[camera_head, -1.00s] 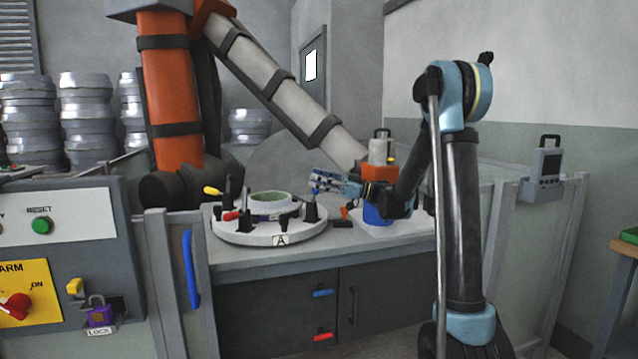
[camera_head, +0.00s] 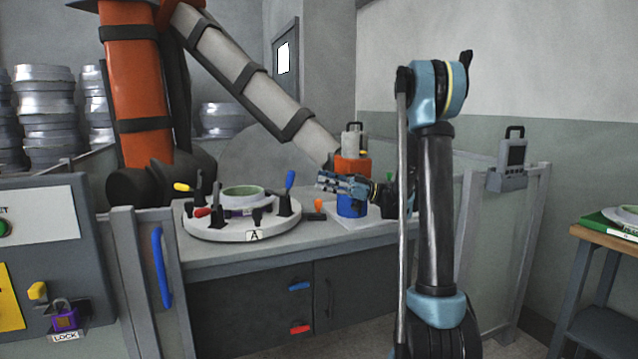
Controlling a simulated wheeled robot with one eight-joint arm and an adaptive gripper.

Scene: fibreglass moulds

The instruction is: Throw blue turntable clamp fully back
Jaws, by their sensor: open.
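The turntable (camera_head: 215,229) is a round white disc marked A on the bench, with a pale green-topped ring mould (camera_head: 247,192) in its middle. The blue turntable clamp (camera_head: 290,180) is at the disc's right side. Its blue handle stands nearly upright on a black base, leaning slightly right. My gripper (camera_head: 322,181) is open and empty to the right of the blue handle, apart from it in the picture. Yellow (camera_head: 182,187) and red (camera_head: 202,212) clamp handles are at the disc's left side, lying closer to level.
A blue container (camera_head: 351,205) with an orange part above it stands just behind my gripper. The large orange robot arm (camera_head: 138,90) rises behind the turntable. A fence with a blue gate handle (camera_head: 161,267) and a control cabinet (camera_head: 45,270) are at the front left.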

